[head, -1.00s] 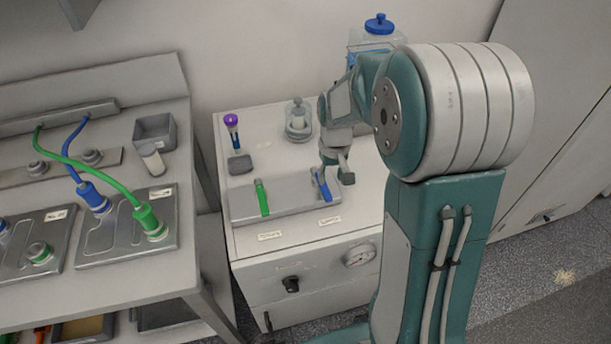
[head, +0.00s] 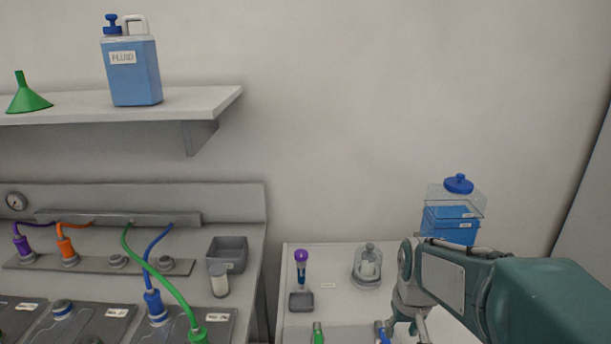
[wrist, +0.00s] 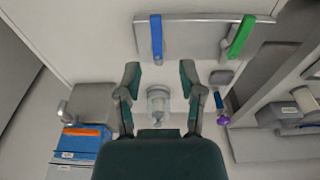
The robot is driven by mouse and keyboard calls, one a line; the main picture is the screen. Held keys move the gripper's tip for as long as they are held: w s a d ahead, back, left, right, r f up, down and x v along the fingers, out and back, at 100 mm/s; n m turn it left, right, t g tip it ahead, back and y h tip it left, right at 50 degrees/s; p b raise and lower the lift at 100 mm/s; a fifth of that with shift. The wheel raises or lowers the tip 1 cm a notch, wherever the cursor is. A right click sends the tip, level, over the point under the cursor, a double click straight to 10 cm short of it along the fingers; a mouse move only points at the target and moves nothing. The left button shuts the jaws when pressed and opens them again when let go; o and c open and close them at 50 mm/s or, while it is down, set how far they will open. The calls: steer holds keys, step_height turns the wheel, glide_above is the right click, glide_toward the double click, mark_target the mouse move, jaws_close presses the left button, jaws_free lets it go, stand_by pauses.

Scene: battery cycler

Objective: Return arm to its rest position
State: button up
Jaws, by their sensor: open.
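My gripper (wrist: 160,85) is open and empty in the wrist view, with its two fingers spread apart above the white cabinet top. In the head view my arm comes in from the lower right, and the gripper (head: 408,326) hangs near the blue handle (head: 382,333). The grey block (wrist: 197,38) with the blue handle (wrist: 156,38) and green handle (wrist: 240,36) lies beyond the fingertips in the wrist view, apart from them.
A blue-filled container (head: 449,222) stands behind my arm. The bench at left holds cables and a grey bin (head: 227,253). A shelf (head: 205,101) carries a fluid jug (head: 131,68) and a green funnel (head: 29,97).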

steer(key=s+a+r+t, duration=0.1)
steer(key=s+r+t, duration=0.1)
steer(key=s+r, duration=0.2)
steer(key=s+a+r+t, duration=0.2)
steer(key=s+r, duration=0.2)
steer(key=s, duration=0.7)
steer(key=shift+s+a, duration=0.2)
stand_by(0.4)
